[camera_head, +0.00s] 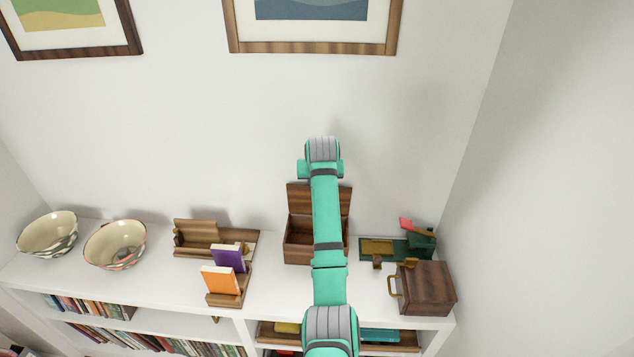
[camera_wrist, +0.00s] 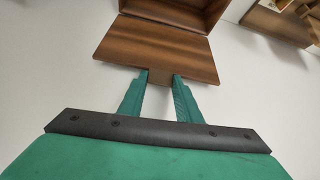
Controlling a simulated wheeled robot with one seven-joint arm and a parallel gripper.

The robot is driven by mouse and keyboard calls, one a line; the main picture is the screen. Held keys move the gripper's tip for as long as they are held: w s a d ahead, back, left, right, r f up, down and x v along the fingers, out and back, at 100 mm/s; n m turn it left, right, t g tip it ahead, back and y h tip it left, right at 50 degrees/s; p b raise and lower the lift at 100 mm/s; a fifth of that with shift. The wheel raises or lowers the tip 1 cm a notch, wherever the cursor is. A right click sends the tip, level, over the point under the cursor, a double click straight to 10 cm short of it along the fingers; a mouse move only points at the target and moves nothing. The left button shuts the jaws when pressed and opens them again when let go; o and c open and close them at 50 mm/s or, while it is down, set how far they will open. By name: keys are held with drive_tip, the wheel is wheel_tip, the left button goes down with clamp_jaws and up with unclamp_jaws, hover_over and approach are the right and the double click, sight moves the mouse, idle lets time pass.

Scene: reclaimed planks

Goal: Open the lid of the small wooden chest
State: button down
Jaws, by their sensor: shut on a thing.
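The small wooden chest (camera_head: 299,246) stands on the white shelf top against the back wall, partly hidden behind my arm. Its lid (camera_head: 298,198) is raised, standing up from the rear edge, and the dark inside shows. In the wrist view the brown lid (camera_wrist: 155,45) spans the upper middle, with the chest body (camera_wrist: 188,12) beyond it. My gripper (camera_wrist: 160,82) is shut on a small wooden tab at the lid's edge, one green finger on each side. In the head view my arm hides the fingers.
Right of the chest are a dark wooden box (camera_head: 430,289) with a brass handle and a green tray-like stand (camera_head: 411,248). To the left are a wooden organiser (camera_head: 204,238), a holder with orange (camera_head: 221,280) and purple books, and two bowls (camera_head: 115,243). Framed pictures hang above.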

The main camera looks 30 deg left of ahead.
drive_tip(key=shift+w+r, duration=0.1)
drive_tip(key=c, duration=1.3)
unclamp_jaws()
drive_tip(key=v, duration=1)
drive_tip(key=shift+s+d+r, duration=0.1)
drive_tip(key=shift+s+r, duration=0.15)
drive_tip(key=shift+s, duration=0.05)
